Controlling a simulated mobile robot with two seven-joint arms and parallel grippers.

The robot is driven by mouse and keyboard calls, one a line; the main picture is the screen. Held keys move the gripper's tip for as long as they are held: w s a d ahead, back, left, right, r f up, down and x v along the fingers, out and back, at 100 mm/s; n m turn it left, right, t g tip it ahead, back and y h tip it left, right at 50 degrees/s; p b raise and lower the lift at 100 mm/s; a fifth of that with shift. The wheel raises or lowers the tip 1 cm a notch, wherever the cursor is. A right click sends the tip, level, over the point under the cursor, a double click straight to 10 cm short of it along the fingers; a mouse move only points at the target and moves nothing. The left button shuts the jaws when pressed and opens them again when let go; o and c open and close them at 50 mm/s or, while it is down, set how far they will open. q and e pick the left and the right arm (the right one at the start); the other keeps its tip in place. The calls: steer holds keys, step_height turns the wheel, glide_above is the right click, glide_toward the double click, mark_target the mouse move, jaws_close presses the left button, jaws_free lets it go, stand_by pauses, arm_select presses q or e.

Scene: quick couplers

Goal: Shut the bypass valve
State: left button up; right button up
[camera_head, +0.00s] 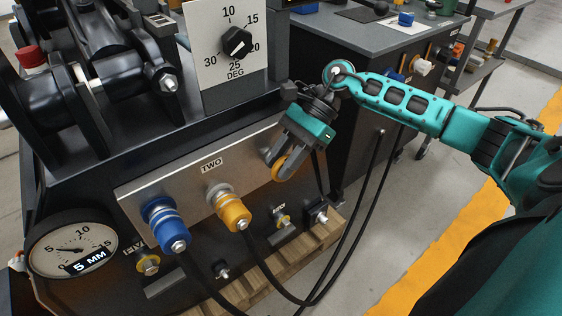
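My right gripper (283,162) reaches in from the right to the right end of the metal panel marked TWO (200,173). Its fingers are at a round orange part (279,168), mostly hidden by them; I cannot tell whether they grip it. No readable label names the bypass valve. A small brass fitting (281,219) sits below the gripper, and another brass fitting (148,264) sits lower left beside a partly hidden label. A blue coupler (166,226) and an orange coupler (229,208) are on the panel, each with a black hose. My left gripper is not in view.
A gauge (73,249) with a 5 MM tag is at lower left. A dial marked DEG (237,43) stands above the panel. Black hoses (368,205) hang close to my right gripper. A wooden pallet (290,258) lies below. A second bench (350,45) stands behind.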

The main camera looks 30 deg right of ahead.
arm_select(q)
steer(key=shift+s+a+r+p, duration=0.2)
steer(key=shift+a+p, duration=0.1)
steer(key=shift+p, duration=0.5)
arm_select(e)
steer(key=v, duration=1.2)
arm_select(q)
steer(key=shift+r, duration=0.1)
arm_select(e)
steer(key=shift+r, duration=0.1)
steer(key=shift+s, duration=0.1)
